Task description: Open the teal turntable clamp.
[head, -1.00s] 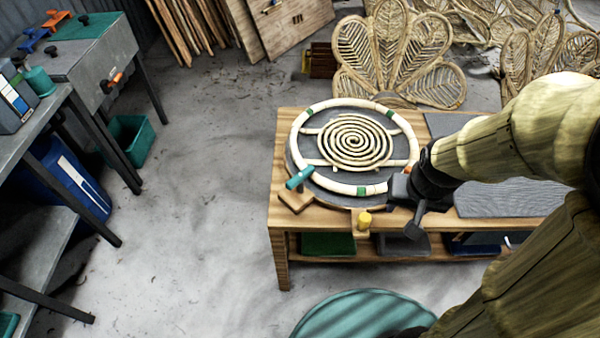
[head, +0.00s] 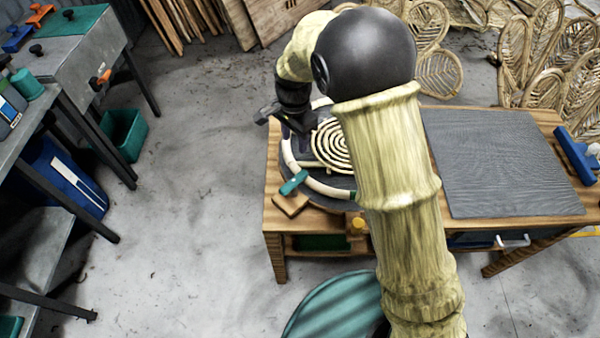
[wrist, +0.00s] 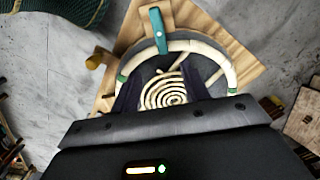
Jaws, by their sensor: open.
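The teal turntable clamp (head: 293,182) lies across the pale rattan ring (head: 325,188) at the front left of the round grey turntable. In the wrist view the clamp (wrist: 159,30) is a teal bar at the top, over the ring's edge. A rattan spiral (head: 333,143) lies inside the ring, partly hidden by my arm in the head view. My gripper (head: 298,128) is over the turntable's far left side, behind the clamp and apart from it. In the wrist view my gripper (wrist: 160,92) is open, its dark fingers on either side of the spiral, with nothing visibly held.
The wooden bench (head: 272,220) carries the turntable, with a yellow knob (head: 357,222) at its front edge. A grey mat (head: 500,165) and a blue tool (head: 577,155) lie to the right. A teal round stool (head: 335,305) stands in front. My arm hides the turntable's right part.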

